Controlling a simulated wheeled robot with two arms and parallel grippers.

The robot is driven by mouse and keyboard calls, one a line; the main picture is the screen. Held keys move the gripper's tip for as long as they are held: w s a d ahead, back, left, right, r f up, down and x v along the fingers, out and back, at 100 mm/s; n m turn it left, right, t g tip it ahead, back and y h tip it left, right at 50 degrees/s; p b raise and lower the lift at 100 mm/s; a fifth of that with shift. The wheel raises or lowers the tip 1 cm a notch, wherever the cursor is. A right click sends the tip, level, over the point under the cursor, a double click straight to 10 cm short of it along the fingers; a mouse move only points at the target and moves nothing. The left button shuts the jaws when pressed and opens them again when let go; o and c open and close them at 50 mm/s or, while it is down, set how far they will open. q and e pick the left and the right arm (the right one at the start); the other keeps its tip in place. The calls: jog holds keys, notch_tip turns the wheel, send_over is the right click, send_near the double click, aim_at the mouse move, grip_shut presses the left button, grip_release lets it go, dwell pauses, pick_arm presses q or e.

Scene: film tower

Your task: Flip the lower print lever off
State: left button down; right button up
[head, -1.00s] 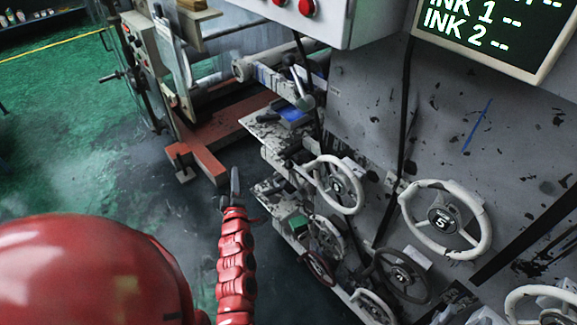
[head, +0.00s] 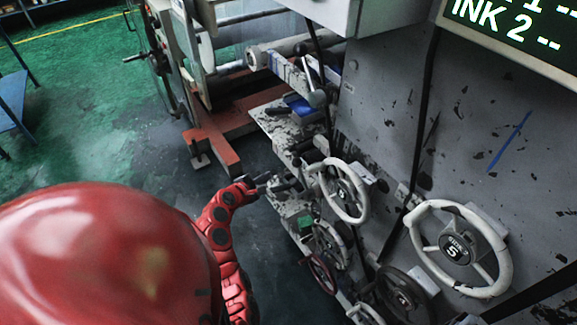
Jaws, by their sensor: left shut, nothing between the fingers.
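My left gripper (head: 272,182) is at the end of my red arm, pointing right, beside the lower shelf of the grey machine. Its dark fingers are shut and hold nothing. Lower down, dark and pale fittings crowd around my fingertips, left of the upper handwheel (head: 345,190). The lower print lever is not clear among them, and I cannot tell its position or whether my fingers touch it. My right gripper is out of view.
A large handwheel marked 5 (head: 460,249) is at the right, with smaller handwheels below the upper one. A red floor beam (head: 213,142) lies behind my arm. A blue stand (head: 14,102) is far left. The green floor (head: 75,70) between is open.

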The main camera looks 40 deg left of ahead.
aim_at(303, 179)
pick_arm(q)
jog(key=shift+w, duration=0.15)
jog(key=w+d+f+p, duration=0.1)
jog(key=w+d+p, duration=0.1)
jog(key=w, duration=0.7)
jog(key=shift+f+p, duration=0.25)
jog(key=shift+p, duration=0.3)
jog(key=shift+d, duration=0.1)
jog(key=shift+s+d, duration=0.1)
jog(key=shift+s+d+r+b, duration=0.1)
jog(key=shift+d+r+b, duration=0.15)
jog(key=shift+b, duration=0.15)
